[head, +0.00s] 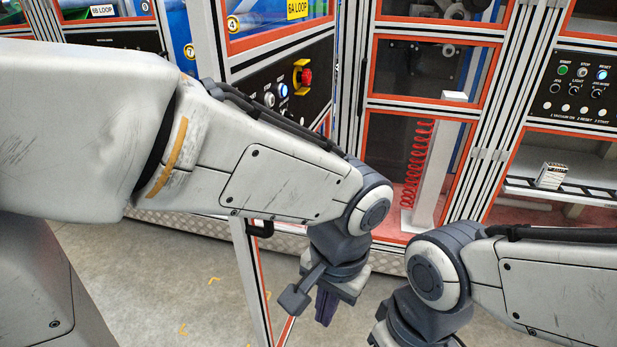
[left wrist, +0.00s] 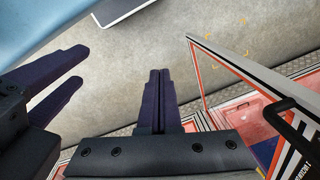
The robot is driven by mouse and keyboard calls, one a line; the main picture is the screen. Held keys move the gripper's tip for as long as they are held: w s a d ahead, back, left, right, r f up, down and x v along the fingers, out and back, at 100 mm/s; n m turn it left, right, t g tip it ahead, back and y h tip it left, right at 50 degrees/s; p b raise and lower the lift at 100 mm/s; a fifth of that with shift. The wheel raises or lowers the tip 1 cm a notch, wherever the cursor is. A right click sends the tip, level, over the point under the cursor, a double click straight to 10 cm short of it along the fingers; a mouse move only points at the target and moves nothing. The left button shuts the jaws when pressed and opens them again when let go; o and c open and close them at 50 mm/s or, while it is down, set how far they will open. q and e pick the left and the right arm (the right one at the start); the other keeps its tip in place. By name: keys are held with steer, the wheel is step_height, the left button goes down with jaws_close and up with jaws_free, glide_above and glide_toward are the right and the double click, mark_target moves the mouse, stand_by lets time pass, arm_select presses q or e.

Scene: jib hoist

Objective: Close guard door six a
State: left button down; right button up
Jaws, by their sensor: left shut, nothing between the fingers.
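Guard door six a appears to be the framed panel (head: 246,270) with white profile and red-orange edging. It stands out from the machine over the floor, open. Its black handle (head: 262,229) shows partly below my left forearm; the left wrist view shows the door frame (left wrist: 245,72) and handle (left wrist: 291,122) at right. My left gripper (head: 326,308) points down, shut and empty, right of the door's post and apart from the handle. My right gripper shows in the left wrist view (left wrist: 62,88) at left, with its fingers apart. My left arm hides much of the door.
A red coiled hose (head: 417,165) hangs behind a window. Grey floor (head: 190,275) lies clear at lower left.

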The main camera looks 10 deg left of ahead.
arm_select(q)
steer(key=w+a+r+n+t+y+p, duration=0.1)
steer(key=w+r+n+y+p, duration=0.5)
steer(key=w+r+n+p, duration=0.7)
steer(key=w+a+f+m, duration=0.1)
steer(key=a+f, duration=0.2)
steer(key=a, duration=0.2)
steer(key=w+a+f+m+p, duration=0.1)
steer(key=w+a+f, duration=0.1)
steer(key=a+f, duration=0.1)
steer(key=shift+w+a, duration=0.25)
steer(key=shift+a, duration=0.6)
arm_select(e)
step_height(320, 180, up, 16)
steer(key=shift+r, duration=0.15)
arm_select(q)
steer(key=shift+a, duration=0.1)
